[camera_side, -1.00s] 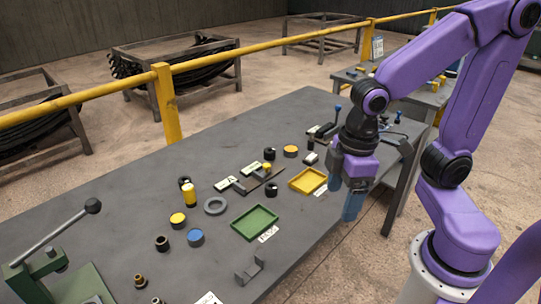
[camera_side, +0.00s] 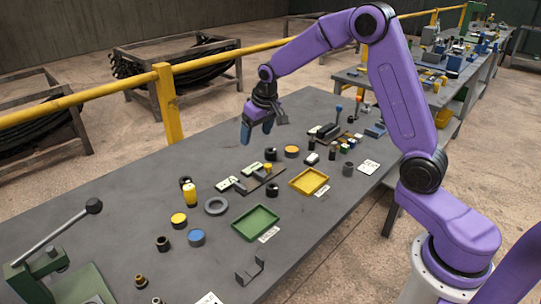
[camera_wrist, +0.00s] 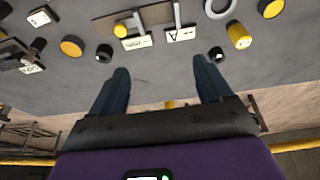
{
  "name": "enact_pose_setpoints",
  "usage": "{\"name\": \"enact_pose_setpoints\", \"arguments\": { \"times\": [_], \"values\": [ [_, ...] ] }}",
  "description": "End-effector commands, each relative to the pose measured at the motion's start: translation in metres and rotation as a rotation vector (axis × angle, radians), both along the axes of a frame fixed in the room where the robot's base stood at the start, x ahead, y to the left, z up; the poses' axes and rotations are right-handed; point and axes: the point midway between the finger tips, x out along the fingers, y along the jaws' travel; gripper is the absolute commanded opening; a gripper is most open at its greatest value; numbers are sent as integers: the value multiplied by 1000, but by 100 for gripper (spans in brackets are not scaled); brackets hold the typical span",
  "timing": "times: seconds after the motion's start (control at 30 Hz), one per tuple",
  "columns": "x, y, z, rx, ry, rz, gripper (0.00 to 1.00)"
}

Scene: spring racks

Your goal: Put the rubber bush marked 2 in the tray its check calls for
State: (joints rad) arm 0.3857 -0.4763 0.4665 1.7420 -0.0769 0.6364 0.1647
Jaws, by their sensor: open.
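Small black bushes stand apart on the grey table, among them one by the tag plates (camera_side: 270,154), one left of the yellow tray (camera_side: 272,189) and one at the front left (camera_side: 162,243). I cannot read a 2 on any. The green tray (camera_side: 235,226) and the yellow tray (camera_side: 294,184) lie flat and look empty, with small white labels in front. My gripper (camera_side: 258,137) is open and empty, above the table's far edge. In the wrist view its fingers (camera_wrist: 162,78) are apart, with black bushes (camera_wrist: 104,52) (camera_wrist: 215,53) beyond them.
Two tagged levers (camera_side: 250,184) on a dark plate stand mid-table. A yellow bottle (camera_side: 190,195), a grey ring (camera_side: 216,206) and coloured discs (camera_side: 196,237) are nearby. A lever press (camera_side: 60,265) stands at the left. A yellow rail (camera_side: 215,58) runs behind the table.

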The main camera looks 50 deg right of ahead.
Motion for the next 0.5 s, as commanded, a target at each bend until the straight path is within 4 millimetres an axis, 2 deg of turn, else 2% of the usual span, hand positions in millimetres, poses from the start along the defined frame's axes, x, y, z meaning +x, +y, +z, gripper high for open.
{"name": "enact_pose_setpoints", "arguments": {
  "times": [0.1, 0.3, 0.4, 0.5],
  "values": [
    [27, -41, -13, 0, -24, -114, 79],
    [55, -106, -32, -3, -66, -274, 79],
    [60, -130, -38, -4, -80, -328, 79],
    [63, -144, -42, -5, -89, -359, 79]
  ]
}}
